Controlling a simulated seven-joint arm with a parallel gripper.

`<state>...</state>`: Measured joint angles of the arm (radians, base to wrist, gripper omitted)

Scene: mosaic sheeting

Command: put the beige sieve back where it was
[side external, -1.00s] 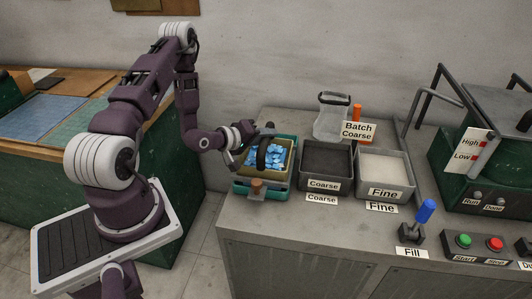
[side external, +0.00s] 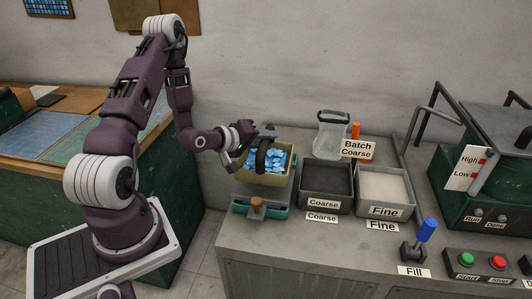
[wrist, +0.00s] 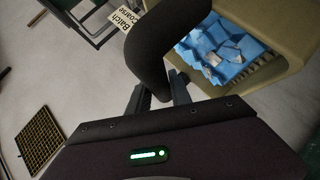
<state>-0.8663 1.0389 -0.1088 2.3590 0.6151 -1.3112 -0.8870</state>
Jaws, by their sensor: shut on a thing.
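The beige sieve (side external: 262,177) holds blue pieces (side external: 264,160) and has a thick black arched handle (side external: 261,152). It hangs over the teal-and-grey stand (side external: 282,211), a little above it. My gripper (side external: 252,140) is shut on the handle from the left. In the wrist view, the handle (wrist: 152,50) rises beside my gripper's fingers (wrist: 160,93), with the beige wall (wrist: 292,40) of the sieve at upper right. The sieve's underside is hidden.
To the right stand a dark bin labelled Coarse (side external: 326,200) and a pale bin labelled Fine (side external: 384,210). A blue-topped Fill lever (side external: 426,230) stands at the front right.

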